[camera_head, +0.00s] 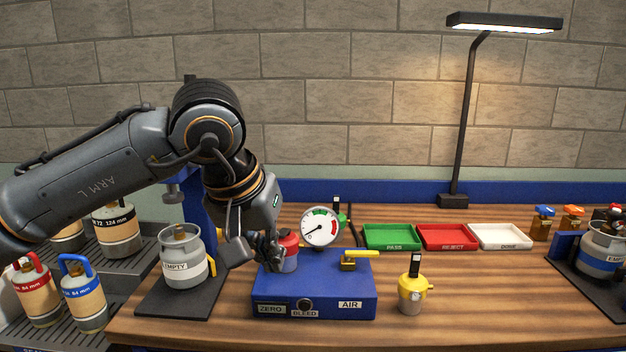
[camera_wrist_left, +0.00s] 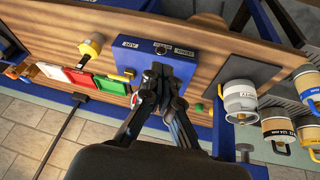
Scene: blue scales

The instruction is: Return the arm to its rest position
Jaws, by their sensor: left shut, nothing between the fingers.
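My left arm (camera_head: 100,185) reaches in from the left over the bench. I cannot tell whether the gripper touches that part. In the left wrist view the closed fingers (camera_wrist_left: 160,76) appear in front of the blue box (camera_wrist_left: 150,48) and hide part of it. My right gripper is not in view.
A grey EMPTY cylinder (camera_head: 182,262) stands on a black plate left of the box. A round gauge (camera_head: 319,228) is behind the box. A yellow-topped fitting (camera_head: 411,290) stands to the right. Green (camera_head: 390,238), red (camera_head: 446,238) and white (camera_head: 500,237) trays lie behind.

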